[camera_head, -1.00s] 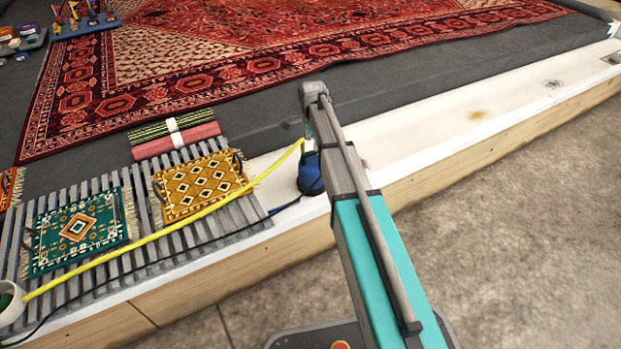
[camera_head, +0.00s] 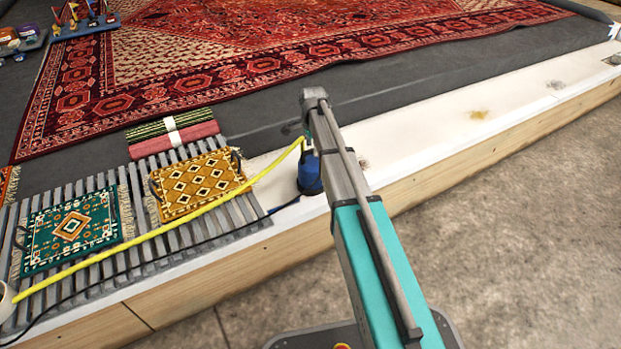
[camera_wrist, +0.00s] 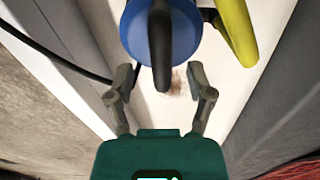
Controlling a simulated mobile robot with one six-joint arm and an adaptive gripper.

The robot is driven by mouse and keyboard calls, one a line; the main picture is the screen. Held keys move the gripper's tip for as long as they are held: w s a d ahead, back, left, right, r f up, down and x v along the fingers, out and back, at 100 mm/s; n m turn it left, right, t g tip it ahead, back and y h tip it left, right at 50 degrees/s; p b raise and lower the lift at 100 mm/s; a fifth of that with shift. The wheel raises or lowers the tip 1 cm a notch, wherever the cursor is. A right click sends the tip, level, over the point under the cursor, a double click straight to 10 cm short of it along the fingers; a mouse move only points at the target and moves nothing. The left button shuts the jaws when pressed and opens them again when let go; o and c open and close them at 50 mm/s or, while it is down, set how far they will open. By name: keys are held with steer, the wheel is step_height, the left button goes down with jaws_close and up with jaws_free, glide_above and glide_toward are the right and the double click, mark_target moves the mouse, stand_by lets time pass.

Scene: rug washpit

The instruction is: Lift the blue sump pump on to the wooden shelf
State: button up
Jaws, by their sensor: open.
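The blue sump pump (camera_head: 309,178) stands on the white ledge, partly behind my arm in the head view. A yellow hose (camera_head: 215,206) leads to its top, and a dark cable runs from it to the left. In the wrist view the pump's blue body (camera_wrist: 135,38) fills the top middle, with its black handle (camera_wrist: 160,45) pointing toward my gripper (camera_wrist: 160,75). The jaws are open, one on each side of the handle's line, with nothing held. The handle's near end lies about between the fingertips. I cannot make out a wooden shelf for certain.
A grey slatted wooden rack (camera_head: 58,292) left of the pump carries small rugs, including a green one (camera_head: 72,229) and a gold one (camera_head: 196,183). Rolled rugs (camera_head: 172,131) lie behind. The white ledge (camera_head: 430,130) is mostly clear to the right. A large red rug lies beyond.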

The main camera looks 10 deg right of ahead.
steer(key=shift+f+b, duration=0.75)
steer(key=shift+f, duration=0.3)
jaws_close()
